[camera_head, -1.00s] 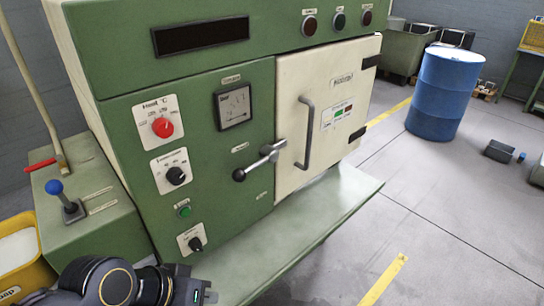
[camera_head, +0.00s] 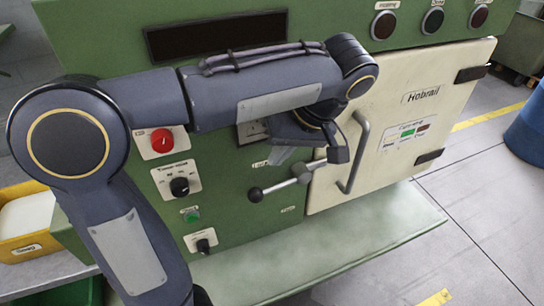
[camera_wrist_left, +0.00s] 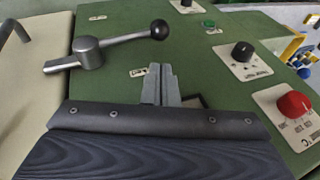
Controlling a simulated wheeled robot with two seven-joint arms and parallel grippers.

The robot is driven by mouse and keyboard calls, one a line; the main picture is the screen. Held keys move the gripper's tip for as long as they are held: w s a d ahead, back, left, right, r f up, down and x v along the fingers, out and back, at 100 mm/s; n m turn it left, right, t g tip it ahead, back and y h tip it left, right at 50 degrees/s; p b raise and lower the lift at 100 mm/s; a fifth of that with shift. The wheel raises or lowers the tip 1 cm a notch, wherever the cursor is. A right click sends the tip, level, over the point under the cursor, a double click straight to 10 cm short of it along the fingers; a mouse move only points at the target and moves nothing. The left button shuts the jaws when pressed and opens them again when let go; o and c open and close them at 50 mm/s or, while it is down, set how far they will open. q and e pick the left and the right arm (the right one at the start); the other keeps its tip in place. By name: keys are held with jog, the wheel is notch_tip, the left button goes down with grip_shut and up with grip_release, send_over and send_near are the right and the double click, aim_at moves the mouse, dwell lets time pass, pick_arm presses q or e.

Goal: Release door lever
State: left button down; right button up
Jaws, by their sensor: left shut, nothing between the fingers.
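The door lever (camera_head: 280,184) is a grey metal bar with a black ball at its lower left end, on the green panel beside the cream door. Its hub and short end lie at the door's left edge. In the left wrist view the lever (camera_wrist_left: 125,41) shows whole. The cream door (camera_head: 440,120) is closed, with a grey bar handle (camera_head: 354,155). My left gripper (camera_head: 280,156) is over the panel, just above the lever. In the wrist view its fingers (camera_wrist_left: 160,72) are together and empty, below the black ball and apart from it. My right gripper is out of view.
A red knob (camera_head: 162,141), black knobs (camera_head: 180,187) and a green button (camera_head: 191,216) sit on the panel to the left. A green ledge (camera_head: 360,245) runs below. A blue barrel (camera_head: 527,135) stands at right; a yellow bin (camera_head: 25,245) is at left.

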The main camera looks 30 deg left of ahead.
pick_arm(q)
jog(key=shift+w+d+r, duration=0.15)
jog(key=shift+w+r, duration=0.15)
jog(key=x, duration=1)
jog(key=shift+f, duration=0.1)
